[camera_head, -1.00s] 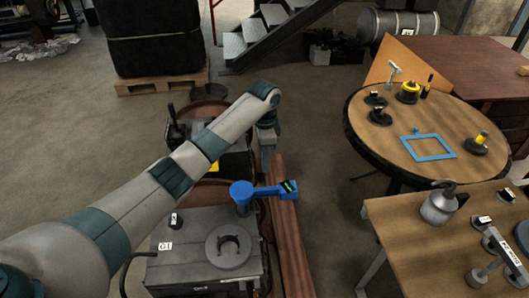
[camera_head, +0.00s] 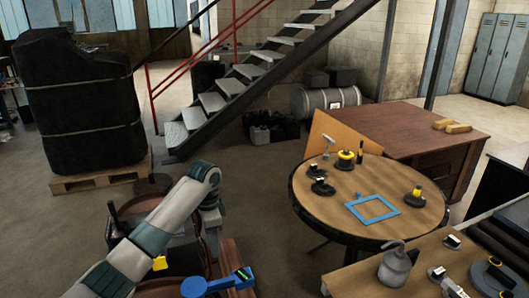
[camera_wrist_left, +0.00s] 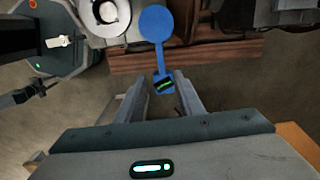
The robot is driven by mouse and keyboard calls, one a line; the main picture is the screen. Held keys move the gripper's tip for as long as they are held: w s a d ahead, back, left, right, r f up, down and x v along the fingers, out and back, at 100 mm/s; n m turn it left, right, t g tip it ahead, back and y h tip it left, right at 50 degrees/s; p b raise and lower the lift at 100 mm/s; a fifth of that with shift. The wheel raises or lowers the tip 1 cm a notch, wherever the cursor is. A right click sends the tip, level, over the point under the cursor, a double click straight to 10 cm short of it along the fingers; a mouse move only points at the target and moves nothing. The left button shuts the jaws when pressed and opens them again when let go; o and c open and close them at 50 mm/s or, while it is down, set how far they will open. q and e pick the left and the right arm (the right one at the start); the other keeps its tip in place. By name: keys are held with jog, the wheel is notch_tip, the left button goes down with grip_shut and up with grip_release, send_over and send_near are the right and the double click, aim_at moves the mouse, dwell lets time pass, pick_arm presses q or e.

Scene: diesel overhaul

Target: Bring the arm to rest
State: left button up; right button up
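My left arm comes in from the lower left of the head view and bends down at the wrist. My left gripper (camera_head: 213,242) points down beside the reddish-brown beam. In the left wrist view its two fingers (camera_wrist_left: 164,88) are apart. A blue tool with a round head (camera_wrist_left: 157,24) and a small dark display lies beyond the fingertips, its display end in line with the gap. I see no finger pressed on it. The blue tool (camera_head: 214,284) also shows at the bottom of the head view. My right gripper is not in view.
A round table (camera_head: 330,205) holds a blue square frame (camera_head: 372,208) and several small parts. A workbench with an oil can (camera_head: 395,266) stands at lower right. A brown desk (camera_head: 420,146), stairs (camera_head: 225,88) and a wrapped load on a pallet (camera_head: 100,179) stand behind. Open floor lies between.

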pick_arm(q)
jog(key=s+d+f+n+t+h, duration=0.1)
jog(key=s+d+f+n, duration=0.15)
jog(key=s+f, duration=0.75)
jog(key=s+d+f+n+t+h, duration=0.1)
jog(key=s+d+f, duration=0.3)
jog(key=s+f, duration=0.6)
jog(key=s+a+r+n+t+y, duration=0.15)
jog(key=s+a+n, duration=0.25)
jog(key=s, duration=0.9)
jog(key=s+a+r+n, duration=0.3)
jog(key=s, duration=1)
notch_tip(320, 180, down, 30)
jog(key=s+g, duration=0.1)
jog(key=s+a+f+g, duration=0.1)
jog(key=s+a+f, duration=0.2)
jog(key=s+f, duration=1.3)
jog(key=shift+s+a+f, duration=0.15)
jog(key=shift+s+a, duration=0.05)
jog(key=shift+s, duration=0.65)
